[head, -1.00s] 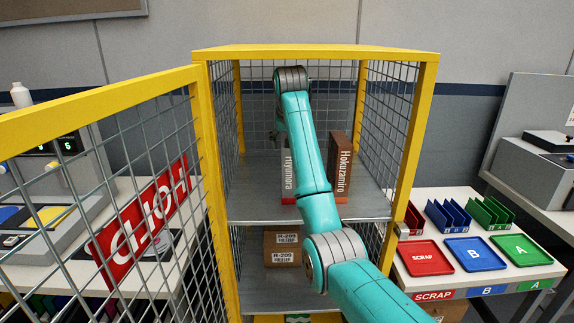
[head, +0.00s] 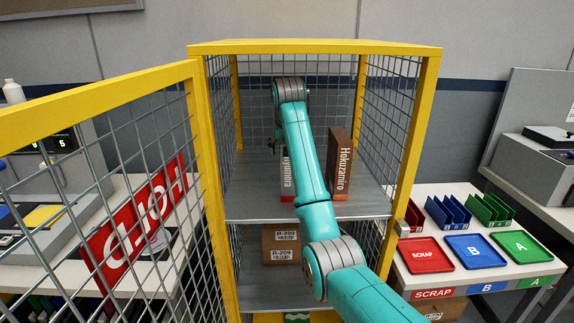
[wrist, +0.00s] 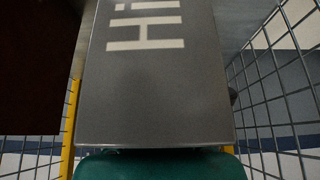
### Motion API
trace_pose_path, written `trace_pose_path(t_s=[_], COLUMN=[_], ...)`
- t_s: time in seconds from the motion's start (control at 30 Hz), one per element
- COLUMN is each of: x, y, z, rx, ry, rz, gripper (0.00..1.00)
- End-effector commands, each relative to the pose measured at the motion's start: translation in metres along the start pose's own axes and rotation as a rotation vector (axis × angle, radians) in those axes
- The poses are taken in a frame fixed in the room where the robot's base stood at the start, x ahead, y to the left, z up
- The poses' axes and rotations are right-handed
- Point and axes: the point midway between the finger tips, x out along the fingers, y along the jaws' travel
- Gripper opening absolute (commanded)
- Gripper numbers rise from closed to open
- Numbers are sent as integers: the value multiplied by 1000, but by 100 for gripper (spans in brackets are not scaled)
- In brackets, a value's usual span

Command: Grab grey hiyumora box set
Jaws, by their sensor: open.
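The grey Hiyumora box set (head: 287,178) stands upright on the upper shelf of the yellow cage, with white lettering down its spine and red at its foot. My arm covers much of it. In the wrist view the grey box (wrist: 155,85) fills the middle, very close, with "Hi" at the top. My gripper (head: 273,145) is open at the box's upper left in the head view, mostly hidden by my arm. A small dark part, perhaps a fingertip, shows beside the box's right edge in the wrist view. Contact cannot be told.
The brown Hokuzamiro box (head: 339,165) stands just right of the grey one; a dark brown face (wrist: 38,60) shows left in the wrist view. Mesh walls flank the shelf (head: 250,205). The cage door (head: 110,95) is open at left. Cartons (head: 282,245) sit below.

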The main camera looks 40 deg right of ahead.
Motion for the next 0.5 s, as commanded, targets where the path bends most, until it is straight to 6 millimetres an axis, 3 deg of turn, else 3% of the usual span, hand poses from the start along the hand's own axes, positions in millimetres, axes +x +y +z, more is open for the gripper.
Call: trace_pose_path(t_s=[0.03,0.07,0.33,0.5], x=[1,0,0,0], y=[0,0,0,0], z=[0,0,0,0], rx=[0,0,0,0], ry=[0,0,0,1], rz=[0,0,0,0], gripper=[76,69,1,0])
